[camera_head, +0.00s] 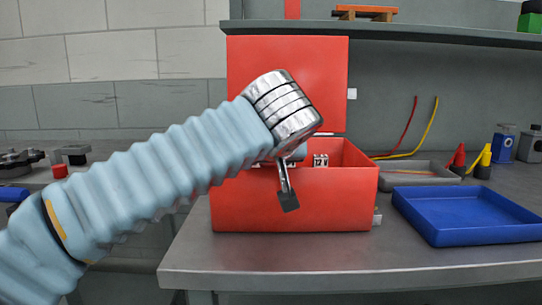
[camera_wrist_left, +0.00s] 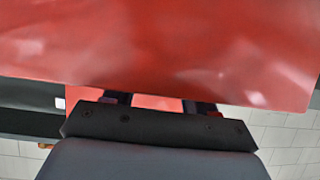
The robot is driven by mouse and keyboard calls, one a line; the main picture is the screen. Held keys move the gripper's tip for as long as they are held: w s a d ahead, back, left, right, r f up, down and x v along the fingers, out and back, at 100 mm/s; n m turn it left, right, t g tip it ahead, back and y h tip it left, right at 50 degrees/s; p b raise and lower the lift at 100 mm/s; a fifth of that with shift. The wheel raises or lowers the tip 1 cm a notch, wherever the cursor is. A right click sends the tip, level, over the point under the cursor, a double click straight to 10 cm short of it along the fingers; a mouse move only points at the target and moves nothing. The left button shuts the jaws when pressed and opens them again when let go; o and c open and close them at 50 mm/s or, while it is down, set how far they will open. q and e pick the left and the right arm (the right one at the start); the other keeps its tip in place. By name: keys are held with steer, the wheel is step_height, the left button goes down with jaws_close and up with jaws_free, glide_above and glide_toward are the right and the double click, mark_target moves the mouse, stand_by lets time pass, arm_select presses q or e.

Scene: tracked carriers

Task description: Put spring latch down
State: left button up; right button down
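A red box (camera_head: 300,205) stands on the grey bench with its red lid (camera_head: 285,75) raised. Small pale metal fittings show at the lid's right edge (camera_head: 351,94) and the box's lower right side (camera_head: 377,219); I cannot tell if either is the spring latch. My left gripper (camera_head: 288,200) points down in front of the box, with one dark fingertip visible. In the left wrist view my left gripper's fingers (camera_wrist_left: 158,102) stand apart at their bases, and a red surface (camera_wrist_left: 160,50) hides their tips. Nothing shows held. My right gripper is not in view.
A blue tray (camera_head: 465,238) lies right of the box, with a grey tray (camera_head: 415,183) behind it. Red and yellow cables (camera_head: 427,135) stand behind. A small silvery part (camera_head: 320,160) shows inside the box. The bench front is clear.

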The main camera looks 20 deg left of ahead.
arm_select(q)
steer(key=shift+r+p, duration=0.85)
steer(key=v, duration=1.1)
steer(key=shift+s+d, duration=0.2)
steer(key=shift+s, duration=0.25)
